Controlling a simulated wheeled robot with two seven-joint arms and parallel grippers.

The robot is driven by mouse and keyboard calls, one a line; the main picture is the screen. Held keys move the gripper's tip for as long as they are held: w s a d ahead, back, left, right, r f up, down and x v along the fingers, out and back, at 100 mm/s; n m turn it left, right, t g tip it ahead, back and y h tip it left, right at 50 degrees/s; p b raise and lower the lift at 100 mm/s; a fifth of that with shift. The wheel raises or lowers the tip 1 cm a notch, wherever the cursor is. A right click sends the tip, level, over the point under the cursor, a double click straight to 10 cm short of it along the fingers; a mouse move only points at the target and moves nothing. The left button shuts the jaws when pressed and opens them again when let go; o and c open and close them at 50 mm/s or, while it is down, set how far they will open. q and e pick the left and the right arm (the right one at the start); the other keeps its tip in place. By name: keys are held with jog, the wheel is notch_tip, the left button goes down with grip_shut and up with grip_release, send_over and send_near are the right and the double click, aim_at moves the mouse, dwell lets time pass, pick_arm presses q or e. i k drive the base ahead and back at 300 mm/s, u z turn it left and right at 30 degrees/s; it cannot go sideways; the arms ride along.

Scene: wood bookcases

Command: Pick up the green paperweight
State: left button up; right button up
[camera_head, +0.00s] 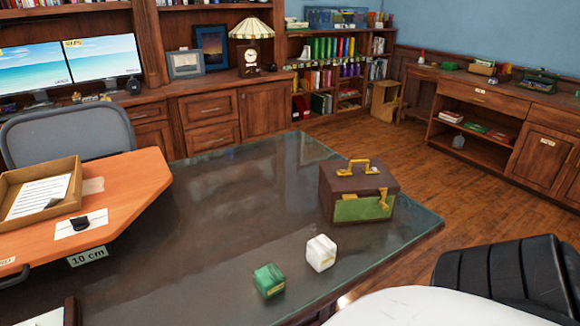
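The green paperweight (269,280) is a small green marbled cube with a yellowish label on its front side. It sits on the dark glossy desk top (215,215), near the front edge. A white marbled cube (321,253) of similar size stands close behind it to the right, with a small gap between them. Neither of my grippers is in view, and nothing is touching the green cube.
A brown and green case with a gold handle (357,191) stands behind the cubes. An orange board (140,185) with a cardboard tray (68,172) lies at left. A black ribbed shape (510,270) is at lower right. The desk's middle is clear.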

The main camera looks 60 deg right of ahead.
aim_at(269, 280)
jog(key=z, duration=0.05)
jog(key=k, duration=0.35)
jog(key=z, duration=1.25)
jog(key=i, duration=0.5)
jog(key=z, duration=1.65)
jog(key=k, duration=0.95)
jog(key=u, duration=1.55)
jog(key=i, duration=0.5)
jog(key=z, duration=0.1)
